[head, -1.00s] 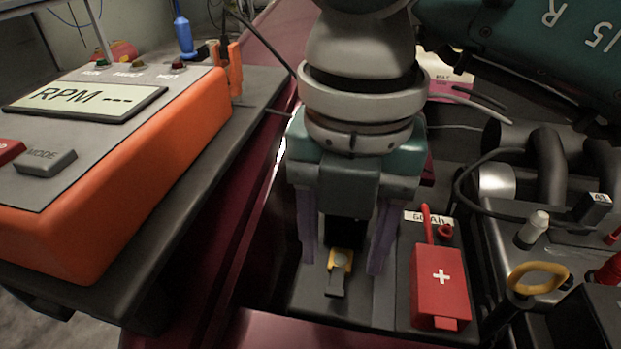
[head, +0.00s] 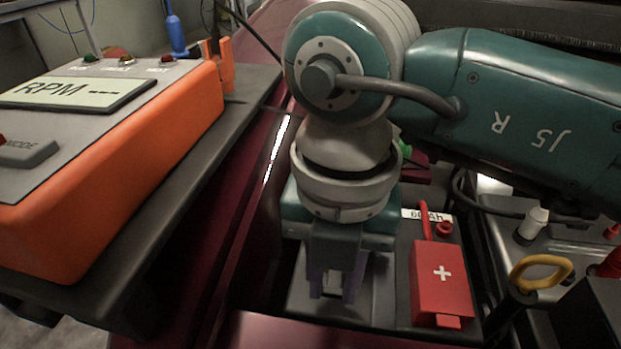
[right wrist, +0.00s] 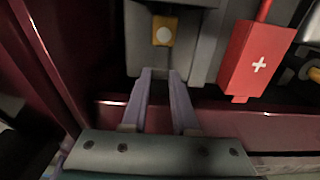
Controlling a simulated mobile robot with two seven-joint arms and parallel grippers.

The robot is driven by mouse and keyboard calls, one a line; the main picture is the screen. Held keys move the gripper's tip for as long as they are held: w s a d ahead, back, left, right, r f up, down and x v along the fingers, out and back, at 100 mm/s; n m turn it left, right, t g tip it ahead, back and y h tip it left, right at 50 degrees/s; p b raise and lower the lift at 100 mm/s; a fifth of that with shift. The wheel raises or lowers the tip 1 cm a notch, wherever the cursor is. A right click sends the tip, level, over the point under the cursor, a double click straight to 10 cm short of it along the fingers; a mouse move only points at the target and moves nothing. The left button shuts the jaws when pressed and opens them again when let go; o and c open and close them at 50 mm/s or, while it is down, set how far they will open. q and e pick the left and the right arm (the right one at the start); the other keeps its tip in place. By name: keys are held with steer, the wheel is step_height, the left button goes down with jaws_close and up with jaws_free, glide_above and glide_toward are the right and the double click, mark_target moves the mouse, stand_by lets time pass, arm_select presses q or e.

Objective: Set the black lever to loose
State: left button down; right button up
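My right gripper (head: 333,292) points down over the grey battery top (head: 378,300). It also shows in the right wrist view (right wrist: 160,74), where its two purple fingers stand apart with nothing between them. A yellow clamp (right wrist: 155,23) with a pale round stud lies on the battery just beyond the fingertips, apart from them. The black lever cannot be clearly made out now; in the head view, my gripper hides the clamp area. My left gripper is not in view.
A red terminal cover with a white cross (head: 441,285) stands right of the gripper. A yellow ring handle (head: 541,272) is farther right. An orange RPM console (head: 150,165) sits on a dark shelf at the left. A dark red body edge (head: 300,333) runs in front.

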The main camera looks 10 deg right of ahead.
jaws_close()
steer(key=shift+w+g+b, duration=0.15)
steer(key=shift+g+b, duration=0.15)
steer(key=g+b, duration=0.1)
steer(key=b, duration=0.1)
steer(key=w+g+y+b, duration=0.1)
steer(key=g+b, duration=0.1)
steer(key=b, duration=0.1)
steer(key=g+b, duration=0.1)
steer(key=b, duration=0.2)
steer(key=shift+w+d+r+y, duration=0.1)
steer(key=shift+w+d+y, duration=0.1)
steer(key=shift+d+y, duration=0.1)
steer(key=shift+r+g+b, duration=0.3)
steer(key=shift+g+b, duration=0.1)
steer(key=shift+r, duration=0.15)
steer(key=o, duration=0.6)
jaws_free()
steer(key=shift+c, duration=0.2)
